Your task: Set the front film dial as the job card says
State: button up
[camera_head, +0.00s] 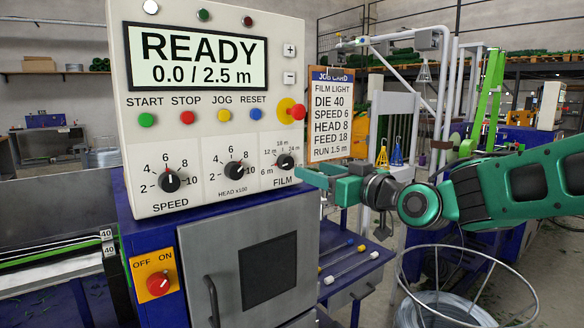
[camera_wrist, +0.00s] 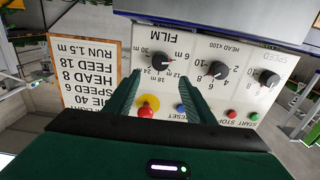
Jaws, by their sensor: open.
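The FILM dial (camera_head: 285,161) is a small black knob at the lower right of the white control panel, with metre marks around it. It also shows upside down in the wrist view (camera_wrist: 158,60); I cannot read its pointer surely. The job card (camera_head: 331,115) hangs right of the panel and reads FILM LIGHT, DIE 40, SPEED 6, HEAD 8, FEED 18, RUN 1.5 m. My gripper (camera_head: 306,172) is open and empty at the panel's right edge, close to the FILM dial. In the wrist view my fingertips (camera_wrist: 156,72) flank the dial's area; contact cannot be told.
The SPEED dial (camera_head: 169,181) and HEAD dial (camera_head: 235,170) sit left of FILM. A red-capped stop button (camera_head: 297,112) on yellow juts out above the dial. The display (camera_head: 197,60) reads READY, 0.0 / 2.5 m. A wire coil (camera_head: 445,310) stands at lower right.

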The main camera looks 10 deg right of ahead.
aim_at(289, 162)
jog(key=x, duration=0.9)
jog(key=shift+w+a, duration=0.2)
jog(key=shift+w, duration=0.1)
jog(key=c, duration=1)
